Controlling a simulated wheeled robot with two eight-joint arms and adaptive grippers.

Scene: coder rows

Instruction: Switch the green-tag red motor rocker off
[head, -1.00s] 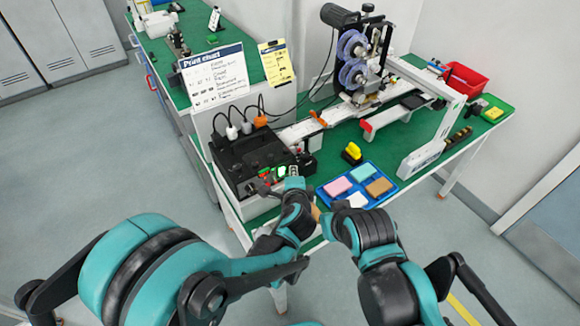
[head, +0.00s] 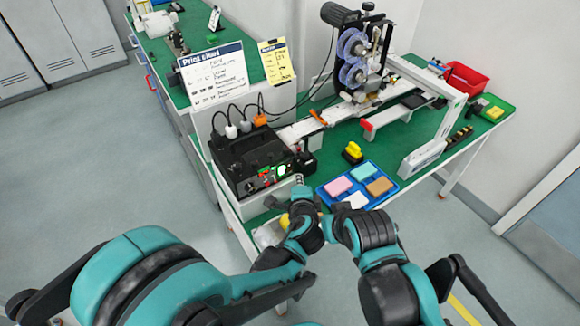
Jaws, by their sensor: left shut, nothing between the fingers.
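A black control box (head: 238,165) stands at the left end of the green bench. On its front right part are small green and red patches (head: 266,174) and a bright green-white spot (head: 282,170). They are too small to tell which rocker has the green tag or how it is set.
Plugs with cables (head: 245,126) rise behind the box. A blue tray (head: 372,198) with coloured blocks lies to the right, with a yellow-and-black object (head: 352,152) behind it. A labelling machine (head: 362,65) and a red bin (head: 466,79) stand further back.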

